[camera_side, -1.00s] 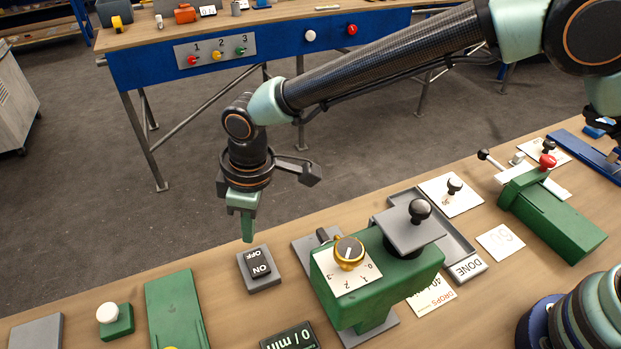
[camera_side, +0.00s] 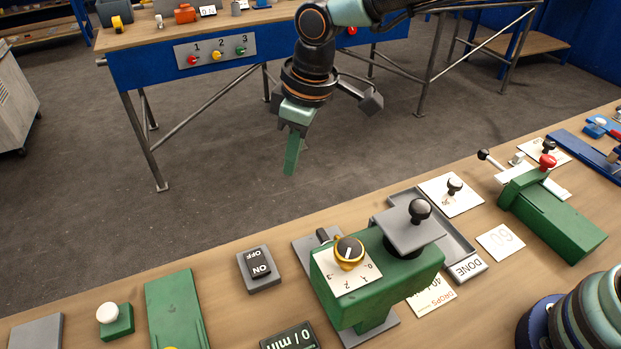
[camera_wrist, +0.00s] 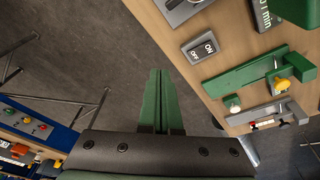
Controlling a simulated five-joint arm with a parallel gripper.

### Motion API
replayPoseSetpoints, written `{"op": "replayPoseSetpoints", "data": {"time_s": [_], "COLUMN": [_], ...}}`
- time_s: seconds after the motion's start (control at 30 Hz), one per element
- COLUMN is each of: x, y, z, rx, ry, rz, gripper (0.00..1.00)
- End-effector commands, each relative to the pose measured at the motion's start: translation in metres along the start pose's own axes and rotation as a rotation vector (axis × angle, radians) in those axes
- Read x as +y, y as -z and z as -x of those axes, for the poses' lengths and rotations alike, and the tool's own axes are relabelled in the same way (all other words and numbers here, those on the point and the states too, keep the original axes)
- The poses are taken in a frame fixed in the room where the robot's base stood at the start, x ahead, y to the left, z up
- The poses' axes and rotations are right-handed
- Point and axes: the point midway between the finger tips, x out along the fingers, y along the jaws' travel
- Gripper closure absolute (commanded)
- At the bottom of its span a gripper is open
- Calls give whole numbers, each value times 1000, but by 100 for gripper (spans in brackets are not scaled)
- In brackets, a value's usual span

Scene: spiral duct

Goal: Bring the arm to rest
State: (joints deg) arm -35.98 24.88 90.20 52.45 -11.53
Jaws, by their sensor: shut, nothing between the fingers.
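My gripper (camera_side: 290,172) hangs in the air past the far edge of the near bench, over the grey floor in the side view. Its green fingers point down and are together, with nothing between them. In the wrist view the two fingers of my gripper (camera_wrist: 160,75) lie side by side over bare floor. They touch nothing. The ON/OFF rocker switch (camera_side: 260,270) on the near bench is below and left of the fingers in the side view; it also shows in the wrist view (camera_wrist: 204,47).
The near bench holds a green machine with a yellow-ringed dial (camera_side: 349,252), a white-knobbed green block (camera_side: 116,321), a grey tray (camera_side: 451,244) and a green vise-like fixture (camera_side: 555,215). A blue-fronted bench (camera_side: 150,70) stands behind. Floor between benches is clear.

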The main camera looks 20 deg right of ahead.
Motion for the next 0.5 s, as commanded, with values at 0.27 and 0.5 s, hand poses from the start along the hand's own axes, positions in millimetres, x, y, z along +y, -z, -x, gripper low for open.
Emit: {"op": "replayPoseSetpoints", "data": {"time_s": [0.27,0.5], "x": [75,107], "y": [-77,-158], "z": [77,119], "rx": [81,148], "ry": [-68,-135], "rz": [-262,-479], "gripper": [100,100]}}
